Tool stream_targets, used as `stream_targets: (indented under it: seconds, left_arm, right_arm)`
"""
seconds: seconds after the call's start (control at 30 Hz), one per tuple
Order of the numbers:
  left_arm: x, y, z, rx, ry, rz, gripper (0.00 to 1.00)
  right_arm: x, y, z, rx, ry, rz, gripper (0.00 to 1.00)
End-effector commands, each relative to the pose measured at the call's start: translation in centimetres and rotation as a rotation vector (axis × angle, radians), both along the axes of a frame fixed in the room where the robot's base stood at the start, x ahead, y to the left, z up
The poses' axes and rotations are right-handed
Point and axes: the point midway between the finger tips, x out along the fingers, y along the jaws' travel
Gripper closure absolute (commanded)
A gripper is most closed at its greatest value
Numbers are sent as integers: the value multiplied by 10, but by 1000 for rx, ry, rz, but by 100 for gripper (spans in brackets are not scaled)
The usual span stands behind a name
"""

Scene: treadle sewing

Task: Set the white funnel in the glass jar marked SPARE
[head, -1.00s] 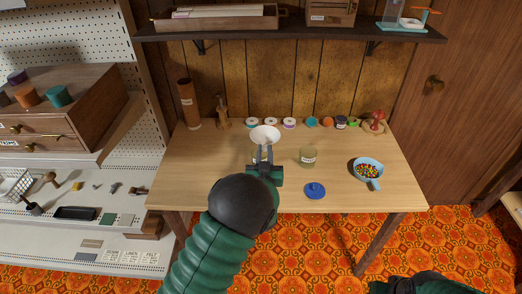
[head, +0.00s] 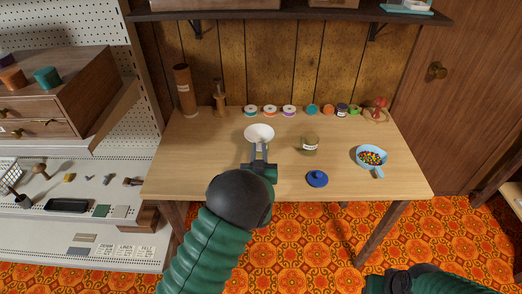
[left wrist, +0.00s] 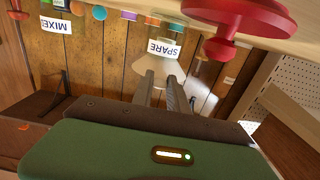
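The white funnel (head: 259,132) is upright with its wide mouth up. My left gripper (head: 259,152) holds it, a finger to each side; it also shows in the left wrist view (left wrist: 158,70). The SPARE label (left wrist: 164,49) of the glass jar lies right by the funnel's narrow end in that upside-down view. This jar is hidden behind the funnel and gripper in the head view, and I cannot tell whether the spout is inside it.
Another labelled jar (head: 310,145), marked MIXED (left wrist: 55,25), stands to the right. Around it are a blue lid (head: 317,179) and a blue pan of beads (head: 371,157). A red knobbed lid (left wrist: 238,22) is near the wrist camera. Spools line the back.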

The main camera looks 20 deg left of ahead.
Motion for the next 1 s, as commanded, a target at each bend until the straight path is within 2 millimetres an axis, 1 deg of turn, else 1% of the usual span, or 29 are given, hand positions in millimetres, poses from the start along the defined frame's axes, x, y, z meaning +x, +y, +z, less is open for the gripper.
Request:
stream_targets:
  seconds: [0.03, 0.17, 0.2, 0.47, 0.57, 0.67, 1.0]
  left_arm:
    - [0, -1, 0, 1, 0, 0, 75]
    - [0, -2, 0, 2, 0, -1, 58]
    - [0, -2, 1, 2, 0, -1, 56]
    - [0, -2, 0, 2, 1, -1, 56]
    - [-6, -5, 1, 1, 1, -2, 56]
    - [-24, -10, 0, 1, 3, -3, 56]
    - [-117, -39, 0, 5, 5, -6, 56]
  right_arm:
    - [0, 0, 0, 0, 0, 0, 64]
    - [0, 0, 0, 0, 0, 0, 64]
    - [0, 0, 0, 0, 0, 0, 64]
    - [0, 0, 0, 0, 0, 0, 64]
    - [0, 0, 1, 0, 0, 0, 64]
    - [0, 0, 3, 0, 0, 0, 64]
    - [0, 0, 9, 0, 0, 0, 64]
